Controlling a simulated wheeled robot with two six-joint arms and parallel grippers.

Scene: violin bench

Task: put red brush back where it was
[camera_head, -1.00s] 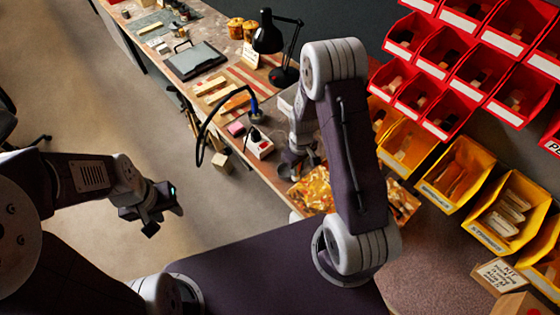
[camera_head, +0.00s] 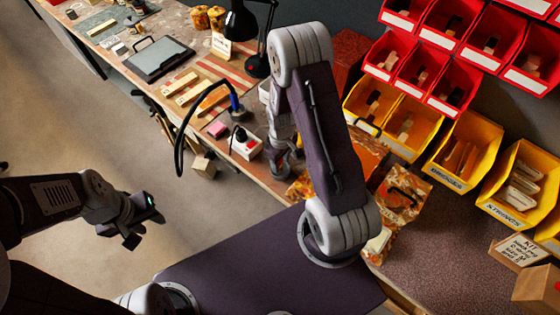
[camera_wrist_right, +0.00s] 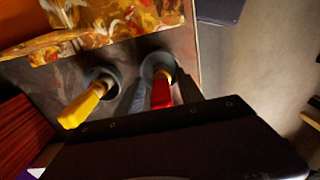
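In the right wrist view the red brush (camera_wrist_right: 162,92) stands in a round grey holder (camera_wrist_right: 158,64). A yellow brush (camera_wrist_right: 80,108) leans in a similar holder to its left. My right gripper (camera_wrist_right: 163,92) has one finger on each side of the red brush, apparently with small gaps. In the head view my right gripper (camera_head: 284,165) is low over the bench edge; the brushes are too hidden there to make out. My left gripper (camera_head: 145,228) is in the air over the floor, its fingertips apart and nothing between them.
A paint-patterned box (camera_head: 365,150) stands beside my right arm, with yellow bins (camera_head: 455,165) and red bins (camera_head: 480,60) beyond. A white power box (camera_head: 246,145), a black cable and a lamp (camera_head: 256,66) are left of my right gripper. The floor at left is open.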

